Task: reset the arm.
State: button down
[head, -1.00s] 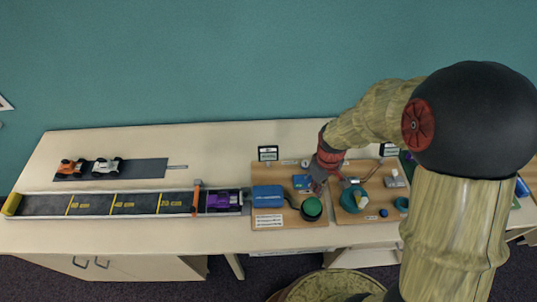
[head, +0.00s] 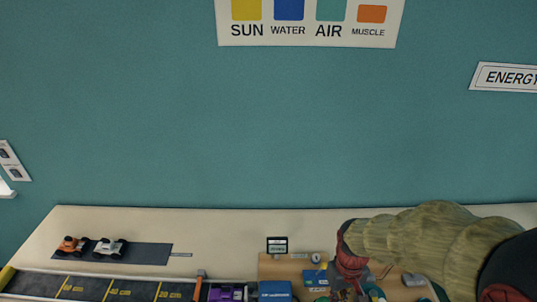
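My arm reaches in from the right in the head view. Its red wrist end is low in the picture, over the wooden boards on the table. My gripper (head: 347,287) points down below the wrist at the bottom edge. It is small and partly cut off, and I cannot make out its fingers or whether it holds anything.
A wooden board (head: 290,266) carries a small sign (head: 277,245) and blue boxes. Left are a dark track (head: 85,287) with a purple car (head: 226,292), and orange (head: 71,245) and white (head: 108,247) cars on a dark strip. The teal wall (head: 250,130) is behind.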

jog(key=s+r+m+t+b, duration=0.2)
jog(key=s+r+t+b, duration=0.4)
jog(key=r+b, duration=0.4)
jog(key=shift+s+t+b, duration=0.3)
jog(key=shift+s+b, duration=0.35)
jog(key=shift+b, duration=0.25)
